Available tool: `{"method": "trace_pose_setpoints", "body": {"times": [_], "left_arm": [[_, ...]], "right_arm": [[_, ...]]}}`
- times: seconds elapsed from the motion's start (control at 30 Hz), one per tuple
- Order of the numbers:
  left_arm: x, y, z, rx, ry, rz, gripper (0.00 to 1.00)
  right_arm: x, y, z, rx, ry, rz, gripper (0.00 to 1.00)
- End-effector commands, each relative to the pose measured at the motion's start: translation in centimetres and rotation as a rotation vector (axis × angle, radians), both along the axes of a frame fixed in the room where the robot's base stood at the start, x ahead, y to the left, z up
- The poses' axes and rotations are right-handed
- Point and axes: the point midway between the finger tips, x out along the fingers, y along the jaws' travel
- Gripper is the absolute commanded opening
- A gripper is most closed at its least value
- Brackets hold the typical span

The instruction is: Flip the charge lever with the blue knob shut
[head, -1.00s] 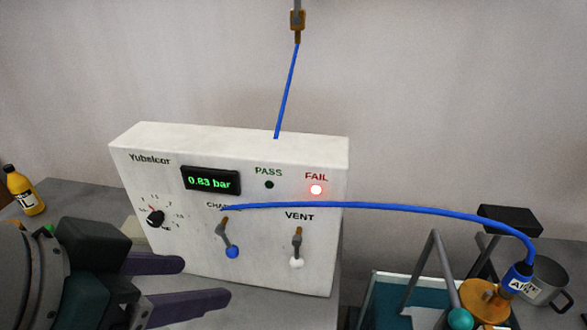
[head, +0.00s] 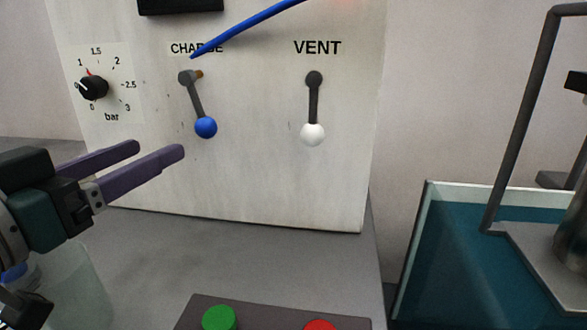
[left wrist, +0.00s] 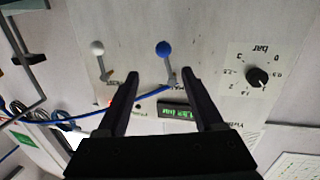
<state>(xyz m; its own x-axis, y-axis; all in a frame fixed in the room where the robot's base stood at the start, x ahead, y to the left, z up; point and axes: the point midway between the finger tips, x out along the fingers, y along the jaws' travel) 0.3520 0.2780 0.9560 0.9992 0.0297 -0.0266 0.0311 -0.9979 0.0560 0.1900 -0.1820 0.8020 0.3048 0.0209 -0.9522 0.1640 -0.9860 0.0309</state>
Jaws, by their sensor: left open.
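The charge lever (head: 196,98) hangs down from its pivot on the white panel, tilted slightly to the right, with its blue knob (head: 205,127) at the lower end. A blue tube passes across the CHARGE label above it. My left gripper (head: 160,150) is open and empty, just left of and a little below the blue knob, not touching it. In the left wrist view, which is upside down, the blue knob (left wrist: 164,48) shows beyond and between the two fingers (left wrist: 168,95). The right gripper is not in view.
The vent lever with a white knob (head: 312,134) hangs to the right. A pressure dial (head: 93,88) is at the left. A box with green and red buttons (head: 265,315) stands in front, and a teal tray (head: 465,250) is at the right. Blue tube (head: 250,24) crosses above.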

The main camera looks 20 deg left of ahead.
Motion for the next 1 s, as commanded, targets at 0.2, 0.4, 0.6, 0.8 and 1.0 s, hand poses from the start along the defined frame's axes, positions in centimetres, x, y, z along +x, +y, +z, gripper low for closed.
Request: {"method": "trace_pose_setpoints", "body": {"times": [0.2,0.4,0.6,0.8,1.0], "left_arm": [[0.4,0.6,-0.7,-0.001,-0.031,0.015,0.69],[2.9,0.6,-0.5,-0.004,-0.033,0.014,0.69],[6.4,0.8,-0.6,-0.003,-0.031,0.015,0.69],[8.9,0.9,-0.7,-0.002,-0.028,0.014,0.69],[9.9,0.9,-0.6,-0.002,-0.027,0.013,0.69]], "right_arm": [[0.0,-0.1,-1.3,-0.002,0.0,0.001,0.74],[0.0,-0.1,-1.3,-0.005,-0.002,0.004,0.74],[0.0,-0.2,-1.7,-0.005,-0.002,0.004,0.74],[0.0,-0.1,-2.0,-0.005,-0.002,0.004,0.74],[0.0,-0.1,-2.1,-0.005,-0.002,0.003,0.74]]}}
